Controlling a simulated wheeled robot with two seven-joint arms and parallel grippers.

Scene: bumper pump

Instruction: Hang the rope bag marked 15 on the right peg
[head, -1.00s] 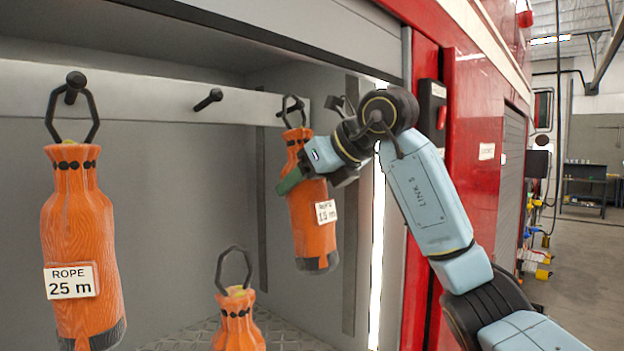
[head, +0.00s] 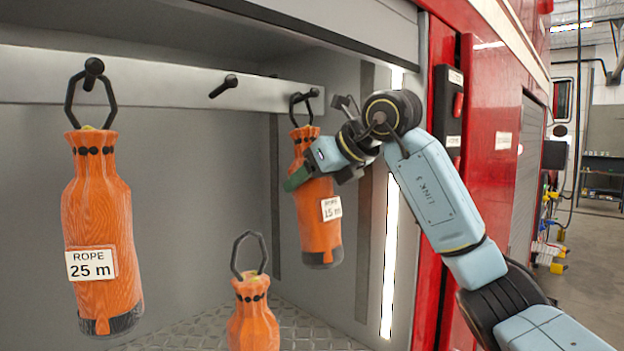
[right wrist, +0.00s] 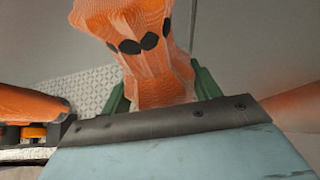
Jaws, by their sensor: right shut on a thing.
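The orange rope bag marked 15 m (head: 318,225) hangs nearly upright at the right of the open locker, its black loop (head: 294,112) at the right peg (head: 312,92). The loop appears to be around the peg, but I cannot tell whether it rests on it. My right gripper (head: 302,176) is shut on the bag's upper body, from the right side. In the right wrist view the bag (right wrist: 150,60) sits between the green fingers. My left gripper is not in view.
A rope bag marked 25 m (head: 100,215) hangs on the left peg (head: 93,68). The middle peg (head: 223,86) is empty. Another orange bag (head: 253,325) with an upright loop stands on the locker floor. The locker's right wall (head: 350,270) is close beside my gripper.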

